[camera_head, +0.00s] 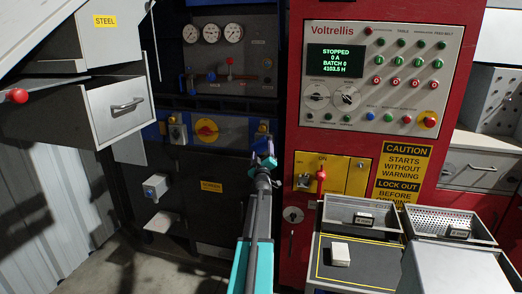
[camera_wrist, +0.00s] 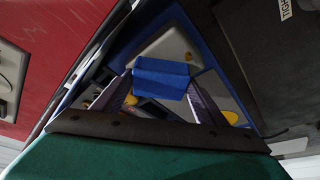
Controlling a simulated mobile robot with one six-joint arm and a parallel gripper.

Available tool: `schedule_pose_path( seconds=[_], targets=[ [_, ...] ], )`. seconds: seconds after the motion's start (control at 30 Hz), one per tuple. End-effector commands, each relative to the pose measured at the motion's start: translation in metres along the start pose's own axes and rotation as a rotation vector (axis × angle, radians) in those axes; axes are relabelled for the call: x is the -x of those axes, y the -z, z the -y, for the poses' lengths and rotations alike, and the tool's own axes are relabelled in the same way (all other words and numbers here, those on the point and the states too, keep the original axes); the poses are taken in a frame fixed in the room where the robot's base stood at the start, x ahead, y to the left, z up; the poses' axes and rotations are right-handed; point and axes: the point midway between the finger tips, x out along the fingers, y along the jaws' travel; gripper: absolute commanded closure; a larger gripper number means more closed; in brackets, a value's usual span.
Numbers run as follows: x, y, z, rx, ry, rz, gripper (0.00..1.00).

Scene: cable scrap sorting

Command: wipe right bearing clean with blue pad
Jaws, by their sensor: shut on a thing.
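In the head view my gripper (camera_head: 263,150) is in front of the blue beam (camera_head: 228,134) of the dark machine, at its right end. My gripper is shut on the blue pad (camera_wrist: 163,78), which shows between the two fingers in the wrist view. A pale grey housing (camera_wrist: 160,45), which looks like the right bearing, is just beyond the pad. I cannot tell whether the pad touches it. In the head view my gripper hides most of that bearing; a yellow cap (camera_head: 263,127) shows above. The similar left bearing (camera_head: 177,132) is in plain view.
A yellow switch panel (camera_head: 334,173) with a red handle is close on the right, on the red cabinet (camera_head: 450,100). Trays (camera_head: 345,205) and a dark mat with a pale block (camera_head: 340,254) are at lower right. A grey drawer (camera_head: 122,108) juts out at upper left.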

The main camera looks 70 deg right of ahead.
Motion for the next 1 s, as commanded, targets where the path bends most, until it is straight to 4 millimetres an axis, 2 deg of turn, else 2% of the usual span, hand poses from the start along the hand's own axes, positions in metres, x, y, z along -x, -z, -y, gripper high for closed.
schedule_pose_path(
  seconds=[0.27,0.8,1.0],
  targets=[
    [0.001,-0.003,-0.003,0.001,-0.001,0.0,0.52],
    [0.006,-0.022,-0.026,0.001,-0.001,0.001,0.52],
    [0.007,-0.024,-0.029,0.0,0.0,0.001,0.52]
  ],
)
